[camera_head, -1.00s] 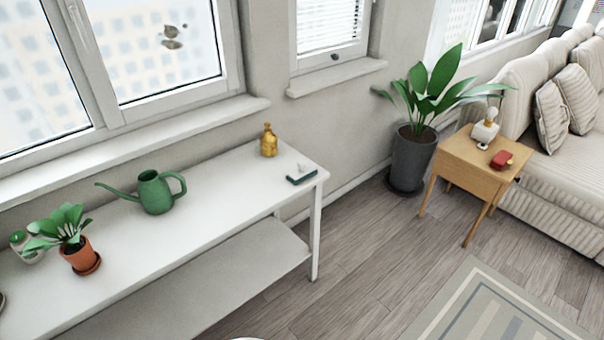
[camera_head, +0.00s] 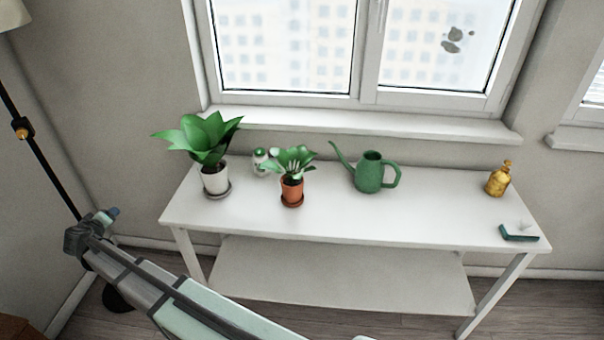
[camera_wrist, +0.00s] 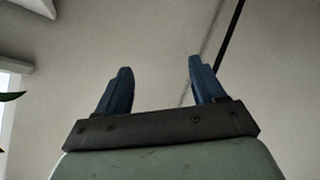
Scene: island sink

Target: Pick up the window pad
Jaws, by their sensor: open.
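My gripper (camera_head: 111,213) is at the left of the head view, left of the table and far from the pad. In the wrist view my gripper (camera_wrist: 160,88) shows two blue fingers spread apart with nothing between them. The pad does not show in the wrist view.
A yellow bottle (camera_head: 498,180) stands just behind the pad. A green watering can (camera_head: 369,173), two potted plants (camera_head: 292,188) (camera_head: 214,178) and a small white-green container (camera_head: 261,161) stand further left. A floor lamp pole (camera_head: 40,150) stands near my gripper. The tabletop's front strip is clear.

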